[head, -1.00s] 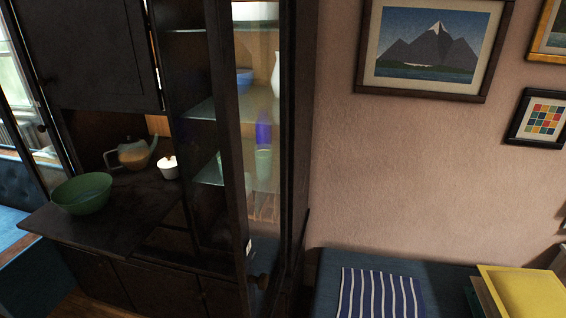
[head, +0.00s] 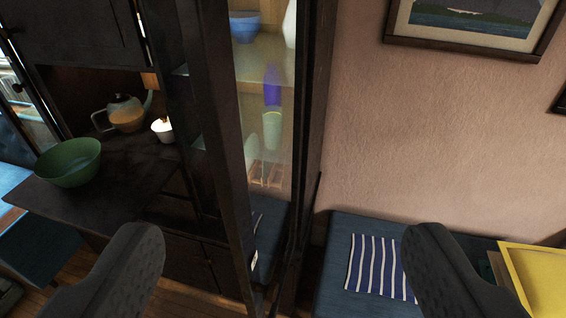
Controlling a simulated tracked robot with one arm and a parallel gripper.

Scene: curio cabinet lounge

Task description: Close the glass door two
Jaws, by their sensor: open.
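The glass door (head: 218,130) stands ajar on the dark cabinet in the middle of the head view, its dark frame edge toward me. Through its glass I see shelves with a blue bowl (head: 244,26), a purple glass (head: 272,86) and a green cup (head: 271,129). My gripper (head: 285,262) is open and empty, one finger at the lower left and one at the lower right. The door's lower part shows between the fingers, and I see no contact. I cannot make out which door is number two.
A dark fold-down shelf (head: 100,205) at the left holds a green bowl (head: 68,162), a teapot (head: 125,112) and a white pot (head: 163,130). A blue bench (head: 335,262) with a striped cloth (head: 376,265) and a yellow box (head: 535,275) stands at the right.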

